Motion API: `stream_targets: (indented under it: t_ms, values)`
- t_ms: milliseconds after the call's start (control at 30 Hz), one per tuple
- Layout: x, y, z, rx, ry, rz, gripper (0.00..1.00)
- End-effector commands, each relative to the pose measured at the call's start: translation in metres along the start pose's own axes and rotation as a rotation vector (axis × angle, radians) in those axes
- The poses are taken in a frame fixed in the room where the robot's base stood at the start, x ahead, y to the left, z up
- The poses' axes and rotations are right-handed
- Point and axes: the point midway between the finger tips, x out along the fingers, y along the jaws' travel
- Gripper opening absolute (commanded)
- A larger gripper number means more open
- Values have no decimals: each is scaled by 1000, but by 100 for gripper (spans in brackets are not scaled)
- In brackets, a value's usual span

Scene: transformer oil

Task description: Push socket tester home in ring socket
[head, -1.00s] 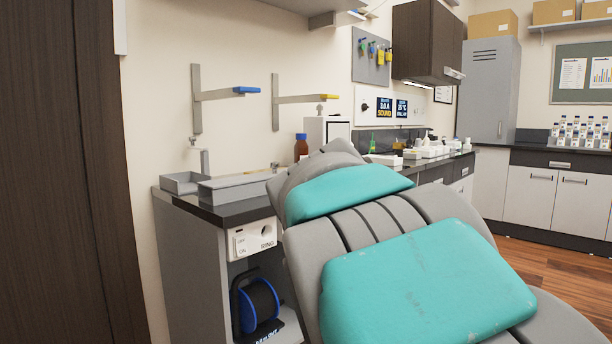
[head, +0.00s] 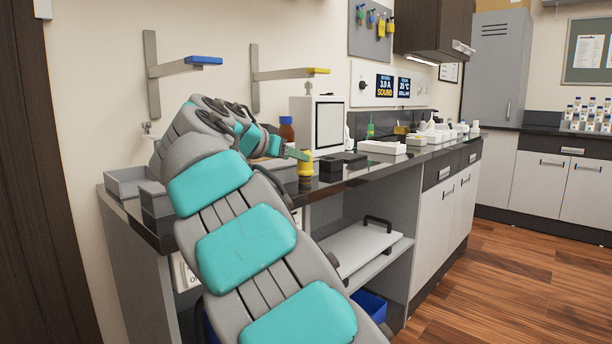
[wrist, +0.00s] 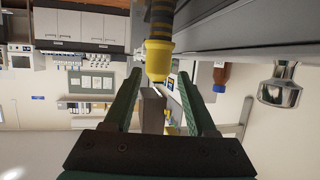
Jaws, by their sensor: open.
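A small yellow and dark upright piece (head: 305,165), which looks like the socket tester, stands on the black counter in the head view. In the wrist view its yellow part (wrist: 158,58) shows between and just beyond my fingertips. My gripper (head: 297,154) is beside it at about its upper part. My gripper (wrist: 160,75) is open, with a gap showing at the fingers, and I cannot tell whether either finger touches the yellow piece. A white switch panel (head: 184,278) on the counter front is mostly hidden behind my arm, and the ring socket is not visible.
A brown bottle (head: 286,130) and a white box with a screen (head: 318,124) stand behind the yellow piece. A black block (head: 343,162) and white trays (head: 382,148) are to its right. Grey trays (head: 126,182) are at left. Two wall brackets (head: 203,60) jut out above.

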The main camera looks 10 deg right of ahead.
Motion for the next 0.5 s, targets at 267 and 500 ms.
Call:
stream_targets:
  t_ms: [267,500]
  values:
    - [25,2,-1,-3,-3,3,57]
    - [56,2,-2,-2,-2,1,57]
